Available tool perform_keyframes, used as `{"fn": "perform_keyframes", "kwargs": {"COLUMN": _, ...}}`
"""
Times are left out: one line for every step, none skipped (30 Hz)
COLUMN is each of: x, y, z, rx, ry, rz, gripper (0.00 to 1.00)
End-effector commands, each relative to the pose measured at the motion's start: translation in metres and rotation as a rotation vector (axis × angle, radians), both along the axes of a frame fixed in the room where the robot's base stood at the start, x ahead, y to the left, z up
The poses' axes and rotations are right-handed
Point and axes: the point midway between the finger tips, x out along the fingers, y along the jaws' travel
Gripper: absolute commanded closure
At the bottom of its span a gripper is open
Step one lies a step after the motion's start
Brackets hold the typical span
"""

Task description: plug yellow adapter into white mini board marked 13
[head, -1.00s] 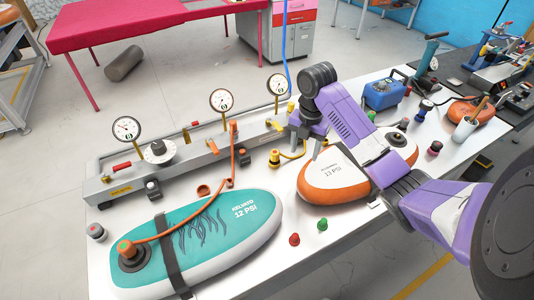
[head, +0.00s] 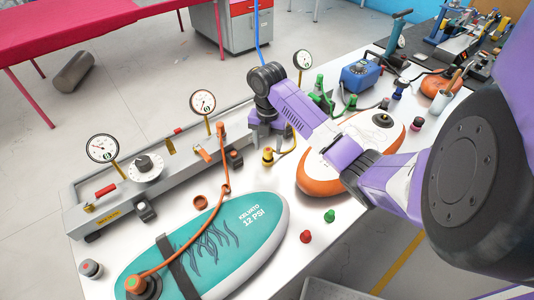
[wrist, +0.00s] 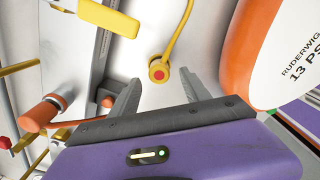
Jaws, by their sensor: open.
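The yellow adapter (head: 268,157) stands on the white table on a yellow hose, left of the board. In the wrist view the adapter (wrist: 158,70), with a red centre, lies just beyond and between my fingertips, not gripped. My gripper (wrist: 165,88) is open and empty, its two grey fingers apart.
A teal board (head: 215,230) marked 12 PSI lies at the front left, with an orange hose on its valve. A grey manifold rail (head: 110,205) with gauges runs along the back. Small red (head: 306,236) and green (head: 330,216) caps stand in front. A blue pump box (head: 358,76) is behind.

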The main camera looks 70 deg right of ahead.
Motion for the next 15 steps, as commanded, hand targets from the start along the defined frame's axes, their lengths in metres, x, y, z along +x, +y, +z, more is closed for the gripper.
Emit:
{"fn": "perform_keyframes", "kwargs": {"x": 0.000, "y": 0.000, "z": -0.005, "rx": 0.003, "ry": 0.003, "rz": -0.002, "gripper": 0.45}}
{"fn": "perform_keyframes", "kwargs": {"x": 0.000, "y": -0.001, "z": -0.010, "rx": 0.003, "ry": 0.004, "rz": -0.002, "gripper": 0.45}}
{"fn": "perform_keyframes", "kwargs": {"x": 0.000, "y": -0.001, "z": -0.016, "rx": 0.002, "ry": 0.002, "rz": -0.001, "gripper": 0.45}}
{"fn": "perform_keyframes", "kwargs": {"x": 0.000, "y": -0.001, "z": -0.020, "rx": 0.002, "ry": 0.003, "rz": -0.001, "gripper": 0.45}}
{"fn": "perform_keyframes", "kwargs": {"x": 0.000, "y": -0.001, "z": -0.023, "rx": 0.002, "ry": 0.003, "rz": -0.001, "gripper": 0.45}}
{"fn": "perform_keyframes", "kwargs": {"x": 0.001, "y": -0.001, "z": -0.027, "rx": 0.000, "ry": 0.001, "rz": 0.000, "gripper": 0.45}}
{"fn": "perform_keyframes", "kwargs": {"x": 0.000, "y": -0.001, "z": -0.029, "rx": 0.000, "ry": 0.002, "rz": 0.000, "gripper": 0.45}}
{"fn": "perform_keyframes", "kwargs": {"x": 0.000, "y": -0.001, "z": -0.030, "rx": 0.000, "ry": 0.002, "rz": 0.000, "gripper": 0.45}}
{"fn": "perform_keyframes", "kwargs": {"x": 0.000, "y": -0.001, "z": -0.031, "rx": 0.000, "ry": 0.001, "rz": 0.000, "gripper": 0.45}}
{"fn": "perform_keyframes", "kwargs": {"x": 0.001, "y": -0.001, "z": -0.032, "rx": 0.000, "ry": 0.001, "rz": 0.000, "gripper": 0.45}}
{"fn": "perform_keyframes", "kwargs": {"x": 0.001, "y": -0.001, "z": -0.032, "rx": 0.000, "ry": 0.001, "rz": 0.000, "gripper": 0.45}}
{"fn": "perform_keyframes", "kwargs": {"x": 0.001, "y": -0.001, "z": -0.032, "rx": 0.000, "ry": 0.001, "rz": 0.000, "gripper": 0.45}}
{"fn": "perform_keyframes", "kwargs": {"x": 0.001, "y": -0.001, "z": -0.032, "rx": -0.001, "ry": 0.001, "rz": 0.000, "gripper": 0.45}}
{"fn": "perform_keyframes", "kwargs": {"x": 0.001, "y": -0.001, "z": -0.032, "rx": 0.000, "ry": 0.001, "rz": 0.000, "gripper": 0.45}}
{"fn": "perform_keyframes", "kwargs": {"x": 0.001, "y": -0.001, "z": -0.032, "rx": 0.000, "ry": 0.000, "rz": 0.000, "gripper": 0.45}}
